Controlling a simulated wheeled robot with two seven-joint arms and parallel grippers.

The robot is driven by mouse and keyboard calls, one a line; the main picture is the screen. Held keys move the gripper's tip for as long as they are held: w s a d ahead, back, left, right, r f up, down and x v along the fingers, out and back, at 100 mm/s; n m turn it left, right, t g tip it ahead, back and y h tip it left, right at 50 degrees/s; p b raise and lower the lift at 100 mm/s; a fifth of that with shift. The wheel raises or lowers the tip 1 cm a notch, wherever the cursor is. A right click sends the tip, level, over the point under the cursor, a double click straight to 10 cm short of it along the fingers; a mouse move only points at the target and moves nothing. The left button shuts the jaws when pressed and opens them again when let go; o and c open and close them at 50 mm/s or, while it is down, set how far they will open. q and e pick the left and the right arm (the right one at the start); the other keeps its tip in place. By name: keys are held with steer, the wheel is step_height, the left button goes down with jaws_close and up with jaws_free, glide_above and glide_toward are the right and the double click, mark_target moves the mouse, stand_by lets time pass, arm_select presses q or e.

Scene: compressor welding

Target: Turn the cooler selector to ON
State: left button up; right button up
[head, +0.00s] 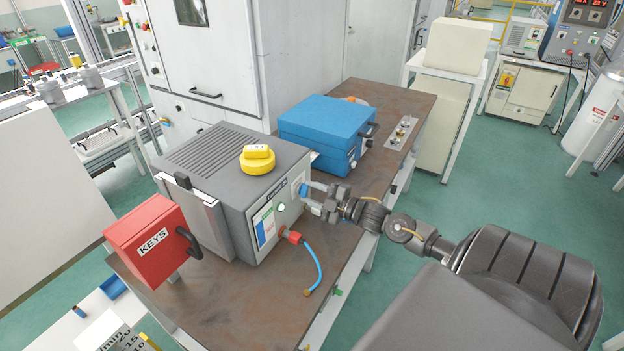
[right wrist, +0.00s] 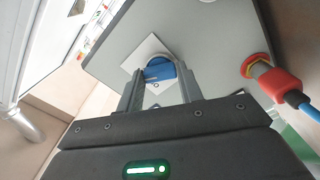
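The cooler unit (head: 225,185) is a grey box on the brown bench, with a green light and a label on its front panel. Its selector (head: 303,190) is a small blue knob on a pale plate at the panel's right side. In the right wrist view the blue knob (right wrist: 160,70) sits on a white square plate. My right gripper (head: 317,197) is at the panel, its fingers apart on either side of the knob; whether they touch it cannot be told. It fills the lower right wrist view (right wrist: 159,85). My left gripper is out of view.
A red connector (head: 292,237) with a blue hose sticks out below the selector. A red KEYS box (head: 150,240) stands at the left, a yellow knob-shaped piece (head: 257,160) lies on top of the unit, and a blue case (head: 325,130) stands behind on the bench (head: 405,85).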

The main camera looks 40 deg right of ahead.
steer(key=o, duration=0.4)
steer(key=shift+o, duration=0.2)
steer(key=shift+s+d+f, duration=0.1)
steer(key=shift+s+f, duration=0.05)
steer(key=shift+s, duration=0.3)
steer(key=b+v, duration=0.2)
steer(key=v, duration=0.8)
steer(key=shift+b, duration=0.3)
